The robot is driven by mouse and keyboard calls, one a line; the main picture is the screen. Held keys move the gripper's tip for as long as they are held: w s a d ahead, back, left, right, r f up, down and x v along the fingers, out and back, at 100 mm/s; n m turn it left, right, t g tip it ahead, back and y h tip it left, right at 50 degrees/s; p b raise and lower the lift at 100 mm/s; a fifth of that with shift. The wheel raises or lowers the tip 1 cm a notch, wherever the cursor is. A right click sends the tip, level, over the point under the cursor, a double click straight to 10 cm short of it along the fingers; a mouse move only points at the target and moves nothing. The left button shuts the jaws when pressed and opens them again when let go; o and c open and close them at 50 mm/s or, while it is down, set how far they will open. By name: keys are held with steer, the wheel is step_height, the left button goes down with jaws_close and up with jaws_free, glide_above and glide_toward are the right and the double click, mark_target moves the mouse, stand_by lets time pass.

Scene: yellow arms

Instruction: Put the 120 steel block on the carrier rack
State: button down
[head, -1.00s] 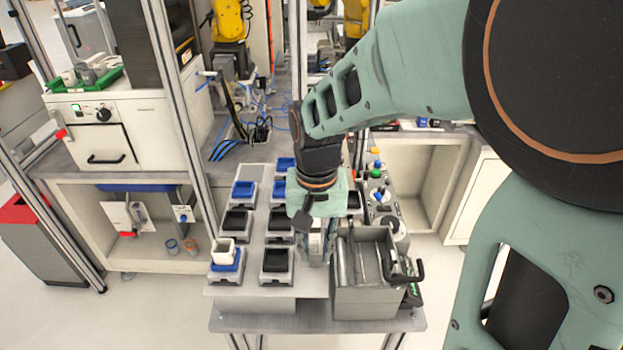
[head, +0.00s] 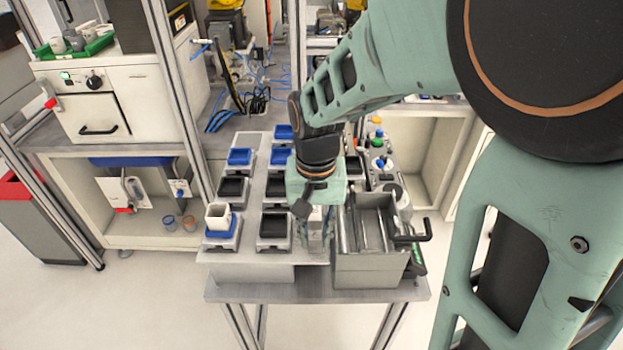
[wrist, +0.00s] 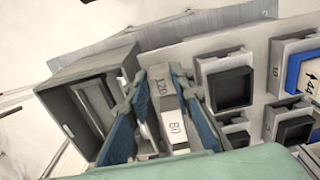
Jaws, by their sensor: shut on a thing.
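My gripper (wrist: 160,125) has its two blue-padded fingers closed around a pale grey steel block marked 120 (wrist: 160,85). A paler face or block marked 80 (wrist: 176,126) also shows between the fingers; I cannot tell whether it is a separate piece. In the head view my gripper (head: 316,228) points down between the black-lined holders and a grey open box with inner dividers and a black handle, which looks like the carrier rack (head: 368,270). The rack also shows in the wrist view (wrist: 62,108), left of the fingers. My wrist hides most of the block in the head view.
Holders with black (head: 274,226) and blue (head: 240,157) inserts stand in rows left of my gripper. A white cup-like piece (head: 218,214) sits on a front-left holder. An upright metal post (head: 178,110) rises at the left.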

steer(key=shift+f+b, duration=0.4)
steer(key=shift+f, duration=0.15)
steer(key=c, duration=1.6)
jaws_free()
steer(key=shift+r+p, duration=2.8)
steer(key=shift+r, duration=0.75)
steer(key=shift+s, duration=0.15)
